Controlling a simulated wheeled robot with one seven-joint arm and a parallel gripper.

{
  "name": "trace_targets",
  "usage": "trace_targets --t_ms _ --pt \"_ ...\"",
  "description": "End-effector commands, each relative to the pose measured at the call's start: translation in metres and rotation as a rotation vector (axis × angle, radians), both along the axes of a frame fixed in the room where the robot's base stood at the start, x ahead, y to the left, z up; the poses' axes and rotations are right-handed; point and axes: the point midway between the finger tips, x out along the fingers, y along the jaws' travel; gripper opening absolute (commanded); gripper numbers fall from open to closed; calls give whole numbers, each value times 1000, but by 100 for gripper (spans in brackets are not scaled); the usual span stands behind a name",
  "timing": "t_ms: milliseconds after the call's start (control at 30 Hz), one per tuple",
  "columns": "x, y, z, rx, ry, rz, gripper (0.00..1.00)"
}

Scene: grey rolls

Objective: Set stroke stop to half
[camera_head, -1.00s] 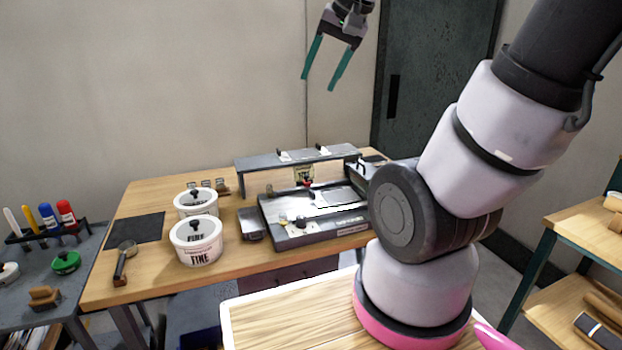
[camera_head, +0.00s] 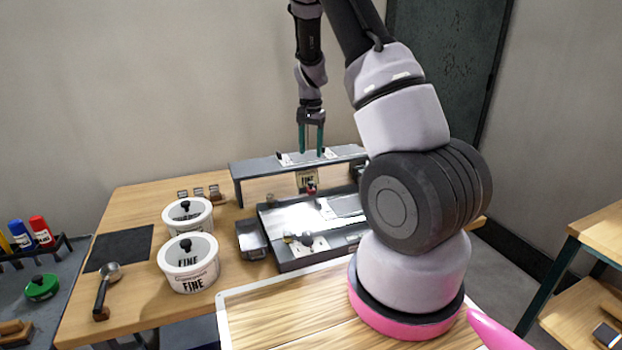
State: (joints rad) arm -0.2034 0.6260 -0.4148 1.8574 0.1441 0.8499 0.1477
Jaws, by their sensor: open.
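My gripper (camera_head: 311,150) points straight down with its two teal fingers apart and nothing between them. In the picture its fingertips overlap the top bar of the grey machine (camera_head: 250,171) on the table. I cannot tell whether they touch it. A small red part (camera_head: 311,187) sits below a label plate (camera_head: 307,178) under the bar. A bright metal bed and a brass-coloured knob (camera_head: 288,237) are on the machine's front part. Which part is the stroke stop is too small to tell. My arm hides the machine's right end.
Two white tubs, a rear one (camera_head: 187,217) and a front one marked FINE (camera_head: 190,266), stand left of the machine. A scoop (camera_head: 106,290) and a dark mat (camera_head: 120,248) lie further left. Small pieces (camera_head: 200,193) sit behind the tubs. A shelf (camera_head: 600,232) stands at right.

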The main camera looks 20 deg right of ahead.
Motion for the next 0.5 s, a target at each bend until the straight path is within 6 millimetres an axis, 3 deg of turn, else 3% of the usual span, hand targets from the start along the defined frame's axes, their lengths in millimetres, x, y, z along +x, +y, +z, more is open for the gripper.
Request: trace_targets --t_ms 167,500 --pt "0 -1 -21 -4 8 -2 59" --pt "-1 -1 -84 -4 8 -2 59"
